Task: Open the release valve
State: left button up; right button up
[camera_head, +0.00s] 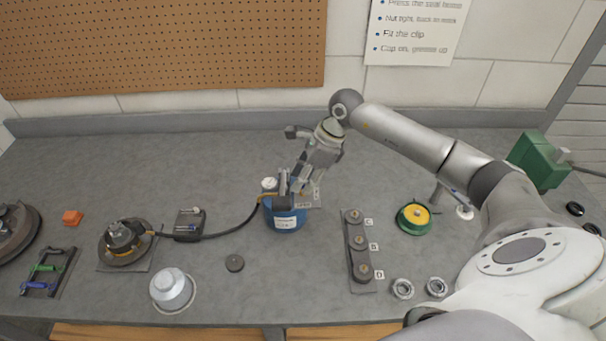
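A blue tank (285,221) with a white label stands near the middle of the bench. A small round gauge (269,184) sits at its upper left. I take the release valve to be on top of the tank, but I cannot make it out clearly; my gripper covers that area. My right gripper (284,193) reaches down from the upper right, with its fingers at the tank's top. Whether they touch or grip anything is unclear. A small tag (303,205) with lettering shows at the tank's right. My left gripper is not in view.
A black hose (230,231) runs left from the tank to a black box (189,224) and a hub (122,240). A grey cup (172,289) and a lettered rack (358,252) stand in front. A yellow-green round tin (414,217) is right. Bare bench lies behind the hose.

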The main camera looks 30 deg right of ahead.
jog(key=shift+s+a+f, duration=0.1)
jog(key=shift+f, duration=0.05)
grip_shut()
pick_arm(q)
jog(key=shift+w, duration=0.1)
